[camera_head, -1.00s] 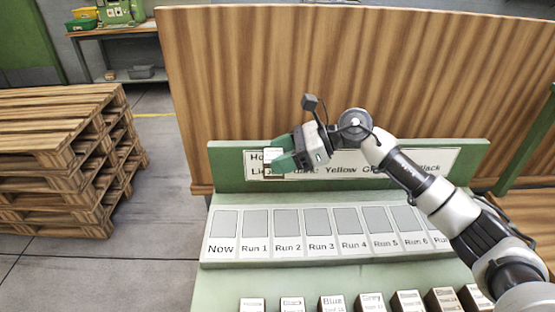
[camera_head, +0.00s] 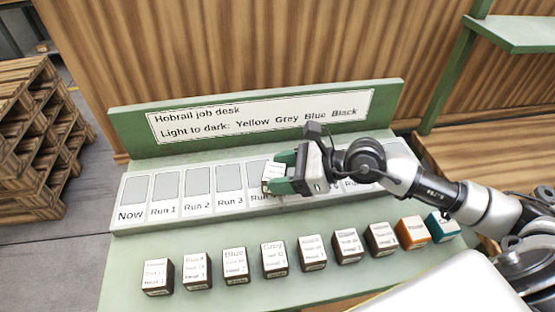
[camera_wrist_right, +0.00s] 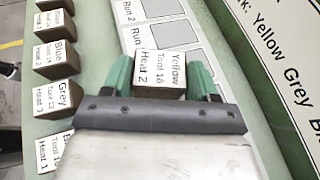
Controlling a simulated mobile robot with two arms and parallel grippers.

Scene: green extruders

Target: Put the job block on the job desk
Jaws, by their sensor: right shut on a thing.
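My right gripper (camera_head: 284,174) is shut on a job block (camera_head: 272,171) with a white label. In the right wrist view this block (camera_wrist_right: 160,68) reads "Yellow, Tool 18, Heat 2" and sits between the green fingers of the gripper (camera_wrist_right: 160,80). In the head view it shows in front of the slot strip, around Run 4 and Run 5; its height above the strip is hard to tell. The green job desk (camera_head: 225,222) has a sloped strip of grey slots marked Now, Run 1 and on. The visible slots look empty; my gripper and arm hide several. My left gripper is not in view.
Several dark brown labelled blocks (camera_head: 235,266), an orange one (camera_head: 411,232) and a teal one (camera_head: 441,227) stand along the desk's near side. A sign (camera_head: 262,118) at the back reads "Light to dark: Yellow Grey Blue Black". Pallets (camera_head: 32,140) stand at left.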

